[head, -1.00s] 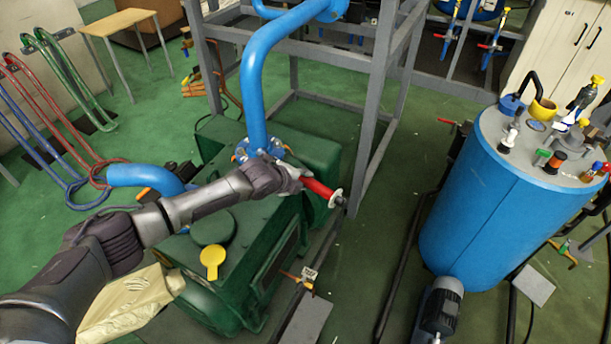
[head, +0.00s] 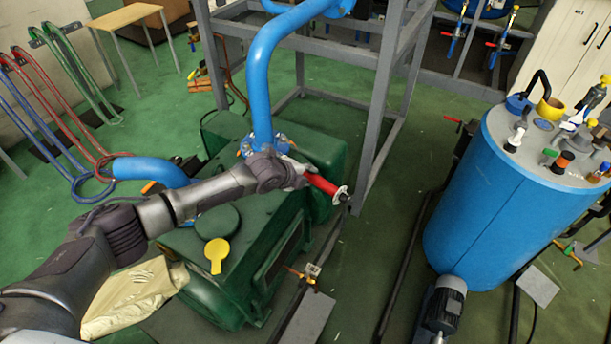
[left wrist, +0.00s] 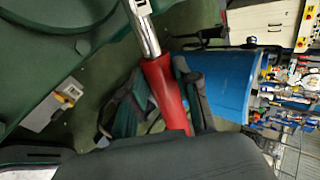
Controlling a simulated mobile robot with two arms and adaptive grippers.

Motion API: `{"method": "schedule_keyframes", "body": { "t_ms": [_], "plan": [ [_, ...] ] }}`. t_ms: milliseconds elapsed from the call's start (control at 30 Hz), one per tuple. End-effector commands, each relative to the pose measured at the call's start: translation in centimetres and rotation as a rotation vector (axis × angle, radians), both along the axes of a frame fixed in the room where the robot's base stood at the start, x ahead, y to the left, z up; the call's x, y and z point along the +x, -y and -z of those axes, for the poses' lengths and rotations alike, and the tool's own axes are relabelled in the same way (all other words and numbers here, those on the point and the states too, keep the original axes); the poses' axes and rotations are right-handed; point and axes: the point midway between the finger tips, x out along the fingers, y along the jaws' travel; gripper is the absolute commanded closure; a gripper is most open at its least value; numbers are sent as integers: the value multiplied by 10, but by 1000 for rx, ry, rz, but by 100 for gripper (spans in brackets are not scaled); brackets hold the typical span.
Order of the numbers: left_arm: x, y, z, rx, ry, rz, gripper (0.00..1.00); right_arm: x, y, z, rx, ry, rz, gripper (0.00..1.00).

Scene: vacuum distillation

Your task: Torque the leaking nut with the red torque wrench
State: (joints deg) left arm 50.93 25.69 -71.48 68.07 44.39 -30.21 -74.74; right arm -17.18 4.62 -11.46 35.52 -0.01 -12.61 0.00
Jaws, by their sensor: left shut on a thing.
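The red torque wrench has a red grip (head: 321,184) with a pale round collar and dark end pointing right. In the left wrist view its red grip (left wrist: 166,92) and silver shaft (left wrist: 146,32) run up the middle. My left gripper (head: 298,176) is shut on the wrench beside the blue pipe's bolted flange (head: 278,147), above the green machine. In the left wrist view the gripper's (left wrist: 160,88) dark fingers lie around the grip. The forearm hides part of the flange. I cannot tell which nut leaks or whether the wrench head sits on one. My right gripper is not in view.
The green machine (head: 270,265) with a yellow cap stands below my left arm. A blue pipe (head: 258,90) rises beside a grey steel frame (head: 380,110).

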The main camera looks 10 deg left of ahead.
Motion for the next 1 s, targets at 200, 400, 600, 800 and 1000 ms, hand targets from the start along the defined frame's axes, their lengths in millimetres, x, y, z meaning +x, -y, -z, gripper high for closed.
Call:
{"method": "schedule_keyframes", "body": {
  "t_ms": [200,400,600,800,1000],
  "plan": [
    [2,1,-4,-3,7,0,100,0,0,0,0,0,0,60],
    [2,1,-9,-4,8,1,100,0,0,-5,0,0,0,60],
    [2,1,-20,-4,8,0,100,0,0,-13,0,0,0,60],
    [2,1,-31,-4,8,0,100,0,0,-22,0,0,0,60],
    [2,1,-41,-5,9,1,100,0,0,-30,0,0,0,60]
  ]
}}
